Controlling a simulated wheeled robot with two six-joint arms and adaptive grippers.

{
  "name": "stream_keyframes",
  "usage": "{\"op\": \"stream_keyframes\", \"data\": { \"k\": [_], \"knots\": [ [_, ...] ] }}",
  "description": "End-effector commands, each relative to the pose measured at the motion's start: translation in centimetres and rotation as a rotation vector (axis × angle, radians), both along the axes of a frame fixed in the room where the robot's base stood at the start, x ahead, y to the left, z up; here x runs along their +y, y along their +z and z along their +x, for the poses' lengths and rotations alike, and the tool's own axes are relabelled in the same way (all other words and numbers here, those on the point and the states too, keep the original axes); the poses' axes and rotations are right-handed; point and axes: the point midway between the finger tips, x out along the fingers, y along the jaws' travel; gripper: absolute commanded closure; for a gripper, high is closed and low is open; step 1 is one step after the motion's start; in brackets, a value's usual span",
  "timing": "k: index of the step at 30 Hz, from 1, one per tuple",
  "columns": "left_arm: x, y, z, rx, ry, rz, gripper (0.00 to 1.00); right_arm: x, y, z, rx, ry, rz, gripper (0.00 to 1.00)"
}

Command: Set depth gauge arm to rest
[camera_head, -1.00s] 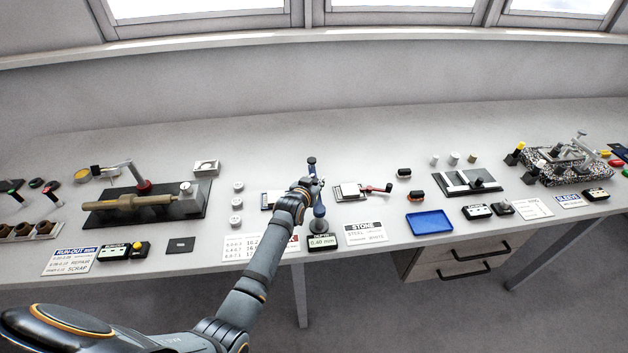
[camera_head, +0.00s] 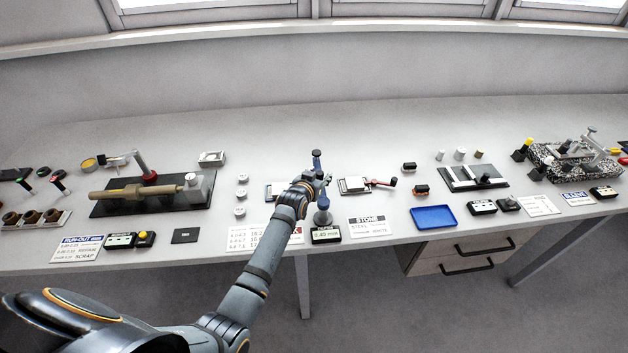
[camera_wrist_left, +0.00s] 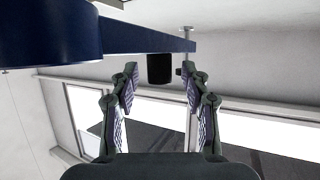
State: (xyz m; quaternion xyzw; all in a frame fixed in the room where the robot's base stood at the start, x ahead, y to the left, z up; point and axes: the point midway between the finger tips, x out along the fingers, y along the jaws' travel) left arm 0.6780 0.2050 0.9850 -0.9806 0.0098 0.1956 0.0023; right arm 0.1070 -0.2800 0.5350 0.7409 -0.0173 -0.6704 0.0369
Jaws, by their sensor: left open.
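The depth gauge (camera_head: 322,216) stands mid-bench, a dark blue post on a round base, partly hidden by my left arm. A dark blue knob (camera_head: 317,156) shows above and behind my gripper. In the left wrist view, a blue arm (camera_wrist_left: 150,38) runs across the top from a round blue hub (camera_wrist_left: 45,35). A black cylindrical knob (camera_wrist_left: 160,68) hangs under it. My left gripper (camera_head: 322,184) is at the gauge. In the wrist view its open fingers (camera_wrist_left: 160,80) stand on either side of the black knob, with gaps; contact is not visible. My right gripper is not in view.
A readout box (camera_head: 325,235) sits in front of the gauge. A pale block with a red lever (camera_head: 380,182) is close on the right, and several small silver cylinders (camera_head: 241,194) are on the left. A blue tray (camera_head: 433,217) lies right. The bench behind is clear.

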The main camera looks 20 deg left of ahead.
Motion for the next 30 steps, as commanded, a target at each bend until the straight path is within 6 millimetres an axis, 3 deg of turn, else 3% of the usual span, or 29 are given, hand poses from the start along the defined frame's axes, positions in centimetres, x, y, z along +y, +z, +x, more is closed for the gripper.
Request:
{"op": "stream_keyframes", "data": {
  "k": [9,14,18,30],
  "knots": [
    [0.1,2.6,-6.7,0.001,0.0,-0.001,0.53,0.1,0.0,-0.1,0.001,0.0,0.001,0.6],
    [0.2,3.6,-9.1,0.001,0.0,-0.001,0.53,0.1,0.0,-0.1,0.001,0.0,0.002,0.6],
    [0.2,4.0,-9.9,0.001,0.0,-0.001,0.53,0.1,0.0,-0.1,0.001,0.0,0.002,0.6],
    [0.2,4.1,-10.0,0.0,0.0,0.0,0.53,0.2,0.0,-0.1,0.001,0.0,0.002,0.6]
  ]
}}
